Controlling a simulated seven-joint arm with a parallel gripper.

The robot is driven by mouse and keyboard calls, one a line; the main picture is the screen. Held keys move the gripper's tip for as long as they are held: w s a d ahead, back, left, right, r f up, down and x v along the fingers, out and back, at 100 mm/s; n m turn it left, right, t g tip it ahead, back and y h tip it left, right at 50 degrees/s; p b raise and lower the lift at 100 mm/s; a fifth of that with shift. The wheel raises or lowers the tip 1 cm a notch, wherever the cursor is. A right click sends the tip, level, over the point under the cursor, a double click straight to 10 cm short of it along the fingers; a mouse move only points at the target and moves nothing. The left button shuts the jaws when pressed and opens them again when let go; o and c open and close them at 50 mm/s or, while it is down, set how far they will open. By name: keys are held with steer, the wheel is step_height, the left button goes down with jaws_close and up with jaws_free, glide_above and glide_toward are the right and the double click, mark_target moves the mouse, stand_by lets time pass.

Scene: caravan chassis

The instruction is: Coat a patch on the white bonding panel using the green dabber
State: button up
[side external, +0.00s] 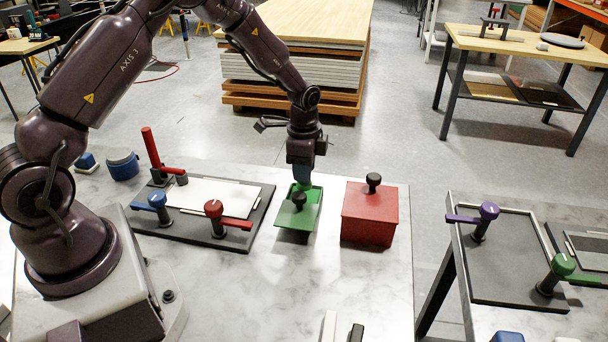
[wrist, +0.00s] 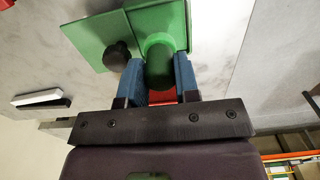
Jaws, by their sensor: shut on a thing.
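My gripper (side external: 303,172) is above the back part of a green box (side external: 295,222). In the wrist view, its blue fingers (wrist: 160,80) are closed around the green dabber (wrist: 163,45), a rounded green handle with a wider head. The dabber's lower end is over or in the green box; I cannot tell which. The box's green lid (wrist: 92,37) with a black knob lies beside the dabber and looks shifted or tilted. The white bonding panel (side external: 208,192) lies flat on a dark board (side external: 200,233), left of the box.
A closed red box (side external: 369,217) stands close on the right.

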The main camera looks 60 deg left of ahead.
steer(key=shift+r, duration=2)
